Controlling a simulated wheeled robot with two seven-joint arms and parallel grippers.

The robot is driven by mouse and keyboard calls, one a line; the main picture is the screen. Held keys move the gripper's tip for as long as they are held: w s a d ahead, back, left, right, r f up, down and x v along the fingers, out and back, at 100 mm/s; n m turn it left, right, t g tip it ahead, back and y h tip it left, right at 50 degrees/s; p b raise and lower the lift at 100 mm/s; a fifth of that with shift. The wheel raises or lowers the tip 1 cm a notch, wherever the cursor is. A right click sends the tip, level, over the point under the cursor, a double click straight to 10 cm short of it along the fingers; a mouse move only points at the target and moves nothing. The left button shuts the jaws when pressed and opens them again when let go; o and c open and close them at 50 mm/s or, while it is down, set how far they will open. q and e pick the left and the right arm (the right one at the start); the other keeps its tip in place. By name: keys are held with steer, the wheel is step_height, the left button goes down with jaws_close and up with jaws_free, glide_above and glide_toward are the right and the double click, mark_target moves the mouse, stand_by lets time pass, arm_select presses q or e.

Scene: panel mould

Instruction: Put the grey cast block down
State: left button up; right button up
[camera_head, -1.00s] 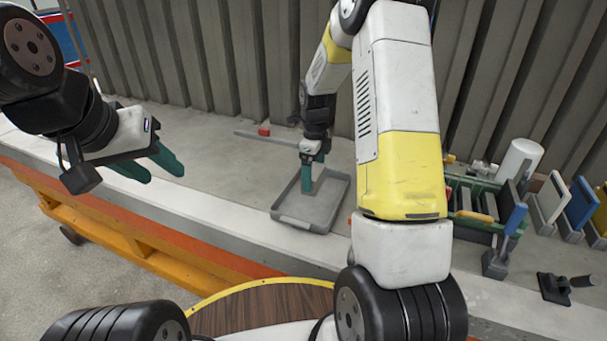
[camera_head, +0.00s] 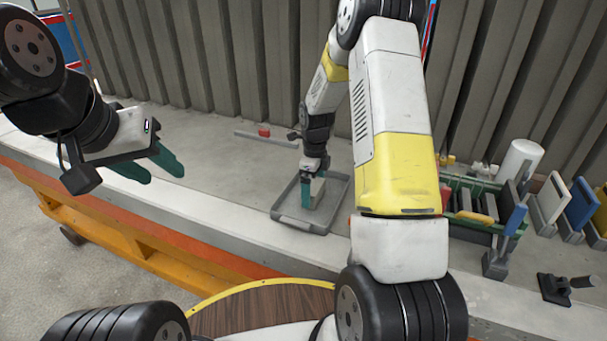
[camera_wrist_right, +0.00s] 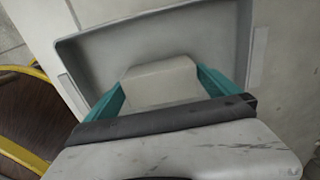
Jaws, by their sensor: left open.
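The grey cast block (camera_wrist_right: 160,75) is between the teal fingers of my right gripper (camera_wrist_right: 159,88) in the right wrist view. My right gripper is shut on it, low inside a shallow grey tray (camera_wrist_right: 240,45). In the head view the block (camera_head: 318,188) shows as a small pale patch by the fingers, and the tray (camera_head: 338,210) lies on the bench around them. I cannot tell whether the block touches the tray floor. My left gripper (camera_head: 163,174) is open and empty at the left, above the bench's front edge.
A green rack (camera_head: 470,200) with several plates stands right of my right arm, with a white roll (camera_head: 520,160) behind it. A bar with a red piece (camera_head: 264,132) lies behind the tray. The bench left of the tray is clear.

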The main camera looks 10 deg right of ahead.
steer(key=shift+r, duration=0.1)
step_height(320, 180, up, 12)
step_height(320, 180, up, 6)
steer(key=n+t, duration=0.1)
steer(key=n, duration=0.3)
glide_above(314, 186)
steer(key=s, duration=0.3)
steer(key=s+a+r+n+t, duration=0.1)
steer(key=s+r+n, duration=0.2)
steer(key=s+n, duration=0.4)
steer(key=s+a+r+n+t+y, duration=0.1)
steer(key=s+r+n+t, duration=0.1)
steer(key=s+r+n, duration=0.2)
steer(key=s+a+r+n+t+y, duration=0.1)
steer(key=s+r+n, duration=0.3)
steer(key=s+n, duration=0.6)
steer(key=shift+s+a+r+t, duration=0.25)
steer(key=shift+s+a+t, duration=0.25)
steer(key=shift+s, duration=0.65)
steer(key=shift+d, duration=0.1)
steer(key=shift+c, duration=0.2)
